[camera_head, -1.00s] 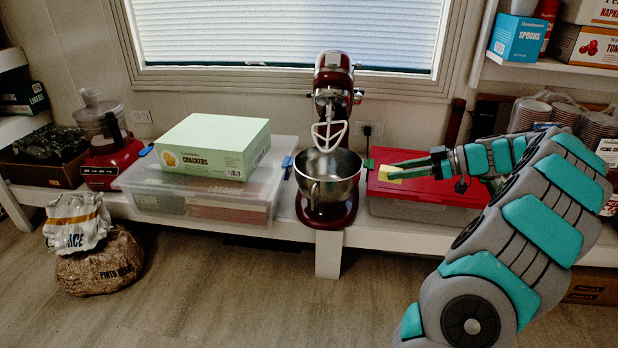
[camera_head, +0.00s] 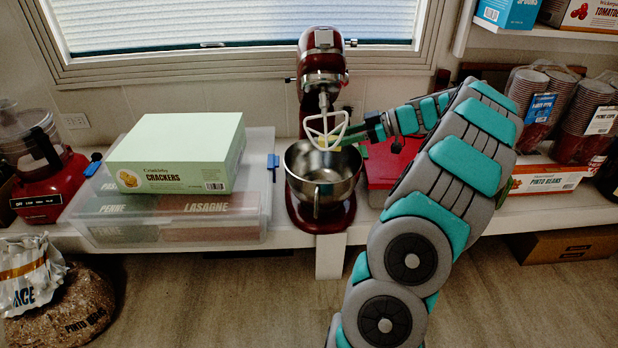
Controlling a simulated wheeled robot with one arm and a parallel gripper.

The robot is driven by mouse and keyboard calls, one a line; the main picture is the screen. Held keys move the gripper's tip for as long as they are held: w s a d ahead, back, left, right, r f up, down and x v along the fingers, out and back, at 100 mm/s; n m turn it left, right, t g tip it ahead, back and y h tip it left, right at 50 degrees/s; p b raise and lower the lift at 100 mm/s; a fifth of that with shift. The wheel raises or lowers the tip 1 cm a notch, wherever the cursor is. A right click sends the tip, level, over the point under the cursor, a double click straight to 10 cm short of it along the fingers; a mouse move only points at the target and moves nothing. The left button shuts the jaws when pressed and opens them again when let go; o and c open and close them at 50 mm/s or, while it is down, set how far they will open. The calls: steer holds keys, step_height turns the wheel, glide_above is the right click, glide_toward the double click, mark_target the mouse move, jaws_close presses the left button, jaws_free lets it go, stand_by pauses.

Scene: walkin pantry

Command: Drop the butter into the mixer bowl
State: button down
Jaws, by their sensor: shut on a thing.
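The red stand mixer (camera_head: 322,68) stands on the shelf under the window with its head tilted up. Its silver mixer bowl (camera_head: 322,185) sits below, and the white flat beater (camera_head: 318,131) hangs over the bowl. My gripper (camera_head: 338,143) reaches in from the right and is shut on the yellow butter (camera_head: 325,143). The butter appears small, at the beater and above the back part of the bowl. The beater partly hides the butter and fingertips, and I cannot tell whether they touch it.
A clear bin (camera_head: 165,230) with a green crackers box (camera_head: 180,152) on top stands left of the mixer. A red-lidded bin (camera_head: 378,172) stands right, partly hidden by my arm. A red food processor (camera_head: 45,180) is far left.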

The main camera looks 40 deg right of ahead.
mark_target(338, 150)
steer(key=shift+f+p, duration=0.4)
steer(key=shift+f, duration=1.45)
steer(key=shift+c, duration=2.1)
jaws_free()
steer(key=v, duration=0.7)
steer(key=shift+s+d, duration=0.25)
steer(key=shift+s, duration=0.05)
steer(key=shift+r, duration=0.15)
